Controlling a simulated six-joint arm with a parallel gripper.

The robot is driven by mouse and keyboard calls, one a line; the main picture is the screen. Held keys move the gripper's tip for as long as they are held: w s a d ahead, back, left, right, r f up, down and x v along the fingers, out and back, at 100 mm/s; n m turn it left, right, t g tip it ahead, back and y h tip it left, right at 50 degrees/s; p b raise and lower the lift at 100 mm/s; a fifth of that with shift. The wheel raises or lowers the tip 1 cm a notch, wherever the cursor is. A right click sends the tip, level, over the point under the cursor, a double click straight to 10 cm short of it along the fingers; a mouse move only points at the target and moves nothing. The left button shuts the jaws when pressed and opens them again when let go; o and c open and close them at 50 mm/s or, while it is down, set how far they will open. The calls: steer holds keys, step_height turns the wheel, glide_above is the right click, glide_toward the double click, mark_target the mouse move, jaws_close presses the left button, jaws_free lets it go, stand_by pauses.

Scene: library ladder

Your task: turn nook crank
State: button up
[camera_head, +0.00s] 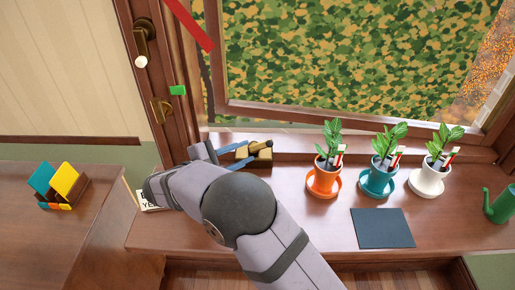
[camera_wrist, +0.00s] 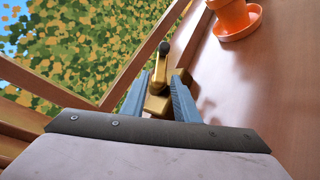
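The nook crank (camera_wrist: 159,70) is a brass crank with a dark round knob at its end, seen in the middle of the wrist view. In the head view its brass body (camera_head: 262,157) sits on the sill below the window, partly hidden by my fingers. My gripper (camera_wrist: 160,82) has its two blue fingers apart, one on each side of the crank's lower brass part. I cannot tell whether either finger touches it. The knob stands beyond the fingertips. In the head view my gripper (camera_head: 243,154) reaches the crank from the left.
A hinged window frame (camera_head: 350,118) is above the sill. Orange (camera_head: 322,182), teal (camera_head: 378,182) and white (camera_head: 428,180) pots with plants stand to the right. A card holder (camera_head: 68,192) is at left.

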mark_target(255, 148)
steer(key=shift+p+x, duration=0.45)
steer(key=shift+x, duration=2.9)
